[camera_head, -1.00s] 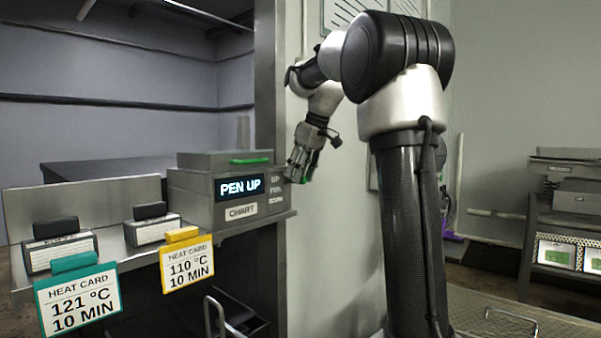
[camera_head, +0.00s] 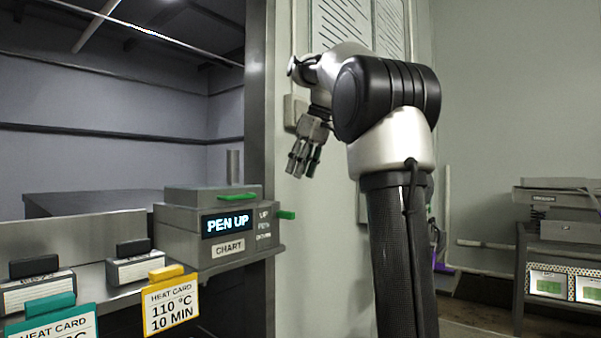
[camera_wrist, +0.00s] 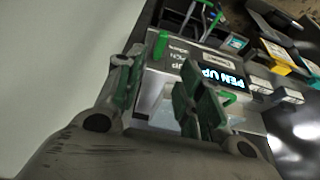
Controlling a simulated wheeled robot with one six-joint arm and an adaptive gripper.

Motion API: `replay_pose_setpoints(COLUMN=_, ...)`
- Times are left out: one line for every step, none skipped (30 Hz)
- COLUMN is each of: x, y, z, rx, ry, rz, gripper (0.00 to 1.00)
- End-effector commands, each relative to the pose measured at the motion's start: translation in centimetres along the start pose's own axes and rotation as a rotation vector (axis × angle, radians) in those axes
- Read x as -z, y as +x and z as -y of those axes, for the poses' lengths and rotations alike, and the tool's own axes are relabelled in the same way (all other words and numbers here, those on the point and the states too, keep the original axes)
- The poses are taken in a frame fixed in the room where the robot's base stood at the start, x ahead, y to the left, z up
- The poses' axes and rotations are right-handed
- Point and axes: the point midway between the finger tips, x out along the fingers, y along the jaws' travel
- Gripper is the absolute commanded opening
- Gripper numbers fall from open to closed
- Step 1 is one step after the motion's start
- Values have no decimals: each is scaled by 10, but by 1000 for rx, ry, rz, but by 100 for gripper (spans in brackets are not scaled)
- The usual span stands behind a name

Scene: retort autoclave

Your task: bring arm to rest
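My gripper (camera_head: 303,165) hangs in front of the pale wall panel in the head view, fingers pointing down. It is above and to the right of the chart recorder (camera_head: 178,218), clear of it. In the wrist view, my gripper's fingers (camera_wrist: 163,82) with green pads are apart, with nothing between them. The recorder's display (camera_head: 228,223) reads PEN UP. A green lever (camera_head: 286,215) sticks out of the recorder's right side, apart from my gripper. The lever also shows in the wrist view (camera_wrist: 161,44).
A yellow-topped heat card (camera_head: 171,303) reads 110 °C, 10 MIN. A teal-topped heat card (camera_head: 50,303) stands left of it, partly cut off. A grey cart (camera_head: 560,245) is at the far right. The dark chamber lies behind the recorder.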

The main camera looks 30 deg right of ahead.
Motion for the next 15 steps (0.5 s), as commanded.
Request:
replay_pose_setpoints(x=0, y=0, z=0, rx=0, ry=0, rz=0, gripper=38)
replay_pose_setpoints(x=0, y=0, z=0, rx=0, ry=0, rz=0, gripper=38)
replay_pose_setpoints(x=0, y=0, z=0, rx=0, ry=0, rz=0, gripper=38)
replay_pose_setpoints(x=0, y=0, z=0, rx=0, ry=0, rz=0, gripper=38)
replay_pose_setpoints(x=0, y=0, z=0, rx=0, ry=0, rz=0, gripper=38)
replay_pose_setpoints(x=0, y=0, z=0, rx=0, ry=0, rz=0, gripper=38)
replay_pose_setpoints(x=0, y=0, z=0, rx=0, ry=0, rz=0, gripper=38)
replay_pose_setpoints(x=0, y=0, z=0, rx=0, ry=0, rz=0, gripper=38)
replay_pose_setpoints(x=0, y=0, z=0, rx=0, ry=1, rz=0, gripper=38)
replay_pose_setpoints(x=0, y=0, z=0, rx=0, ry=6, rz=0, gripper=38)
replay_pose_setpoints(x=0, y=0, z=0, rx=-1, ry=14, rz=-1, gripper=38)
replay_pose_setpoints(x=2, y=0, z=-1, rx=-6, ry=33, rz=-8, gripper=38)
replay_pose_setpoints(x=4, y=0, z=-4, rx=-14, ry=54, rz=-19, gripper=38)
replay_pose_setpoints(x=7, y=1, z=-7, rx=-26, ry=80, rz=-30, gripper=38)
replay_pose_setpoints(x=6, y=11, z=-12, rx=-36, ry=129, rz=-30, gripper=38)
